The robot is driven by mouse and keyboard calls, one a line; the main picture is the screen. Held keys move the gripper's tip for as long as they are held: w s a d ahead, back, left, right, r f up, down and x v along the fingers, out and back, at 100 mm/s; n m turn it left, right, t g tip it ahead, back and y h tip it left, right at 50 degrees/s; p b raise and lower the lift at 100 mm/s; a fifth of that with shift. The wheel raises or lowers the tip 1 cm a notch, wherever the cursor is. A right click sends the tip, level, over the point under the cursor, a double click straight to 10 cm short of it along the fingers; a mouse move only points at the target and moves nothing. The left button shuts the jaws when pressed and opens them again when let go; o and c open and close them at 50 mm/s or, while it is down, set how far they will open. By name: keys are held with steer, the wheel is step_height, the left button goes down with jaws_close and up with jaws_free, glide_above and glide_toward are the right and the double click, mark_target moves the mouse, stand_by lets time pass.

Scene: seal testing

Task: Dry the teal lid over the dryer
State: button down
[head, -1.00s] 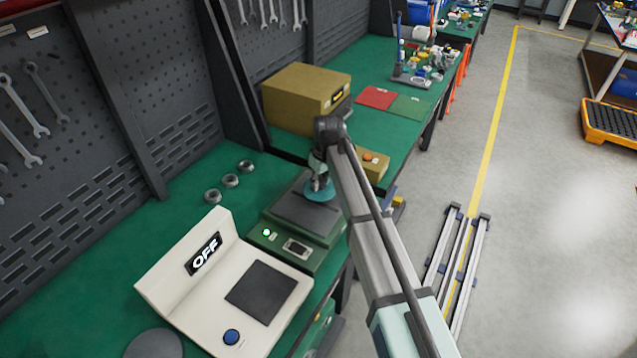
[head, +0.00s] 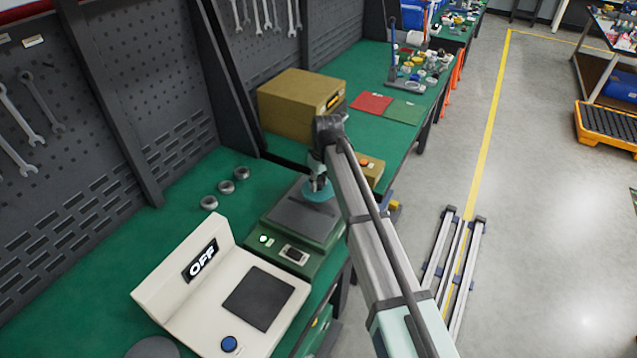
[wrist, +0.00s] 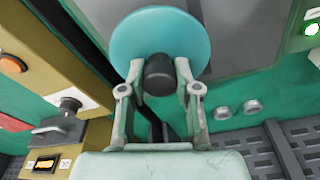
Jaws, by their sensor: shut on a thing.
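My gripper (head: 318,180) is shut on the dark knob (wrist: 160,76) of the teal lid. The teal lid (wrist: 160,38) shows as a full disc in the wrist view, beyond the fingers. In the head view the lid (head: 317,191) is over the far right part of a dark plate (head: 303,218) on a green machine (head: 268,237); the gripper hides part of it. Any gap under the lid is hard to judge. No label names the dryer. A white device (head: 170,287) reads OFF, with a black pad (head: 259,302) and blue button (head: 229,344).
Three grey rings (head: 226,187) lie on the green bench left of the machine. A tan box (head: 293,109) and a smaller yellow box with an orange button (head: 367,167) stand beyond. Red (head: 372,104) and green (head: 404,112) mats lie farther back.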

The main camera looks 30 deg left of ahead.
steer(key=shift+r+p, duration=1.75)
steer(key=shift+r, duration=2.35)
